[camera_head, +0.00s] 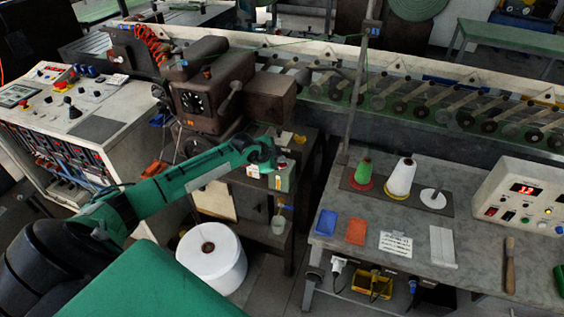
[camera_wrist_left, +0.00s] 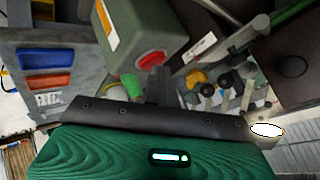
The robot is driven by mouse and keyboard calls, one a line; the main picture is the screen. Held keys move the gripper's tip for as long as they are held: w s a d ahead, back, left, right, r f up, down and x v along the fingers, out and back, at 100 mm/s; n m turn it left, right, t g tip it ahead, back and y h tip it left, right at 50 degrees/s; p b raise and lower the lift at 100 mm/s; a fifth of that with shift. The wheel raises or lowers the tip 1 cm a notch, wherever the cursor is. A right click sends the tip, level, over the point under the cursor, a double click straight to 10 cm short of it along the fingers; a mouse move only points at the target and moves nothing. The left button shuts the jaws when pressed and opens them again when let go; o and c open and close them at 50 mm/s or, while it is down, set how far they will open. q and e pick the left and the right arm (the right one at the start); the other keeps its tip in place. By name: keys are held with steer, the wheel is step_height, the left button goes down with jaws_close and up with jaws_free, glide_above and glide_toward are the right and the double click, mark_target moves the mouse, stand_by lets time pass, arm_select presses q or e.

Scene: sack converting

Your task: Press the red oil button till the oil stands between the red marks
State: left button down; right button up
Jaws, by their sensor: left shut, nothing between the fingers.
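The red oil button (camera_wrist_left: 151,60) is on the face of a grey-green box (camera_wrist_left: 128,22) in the left wrist view. In the head view the box (camera_head: 284,180) stands on the dark stand beside the brown sewing head, with the red button (camera_head: 282,164) small near its top. My left gripper (camera_wrist_left: 159,78) is shut and empty, its fingertips close to the button's lower edge. I cannot tell whether they touch it. In the head view the arm's end partly hides the box. The oil level and its red marks are too small or hidden to read. My right gripper is not in view.
The brown sewing head (camera_head: 212,92) stands just behind my left arm. A grey table (camera_head: 470,235) at the right holds thread cones, blue and red trays, a brush and a control box (camera_head: 525,195). A white roll (camera_head: 212,262) stands on the floor below the arm.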

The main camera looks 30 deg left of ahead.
arm_select(q)
steer(key=shift+s+f, duration=0.1)
steer(key=shift+f, duration=0.2)
steer(key=shift+r, duration=0.1)
steer(key=shift+r+p, duration=1)
steer(key=shift+r, duration=0.25)
steer(key=shift+r, duration=0.1)
steer(key=shift+r+p, duration=0.25)
steer(key=shift+p, duration=0.05)
step_height(320, 180, up, 4)
steer(key=p, duration=0.3)
steer(key=shift+r+p, duration=0.15)
steer(key=shift+p, duration=0.15)
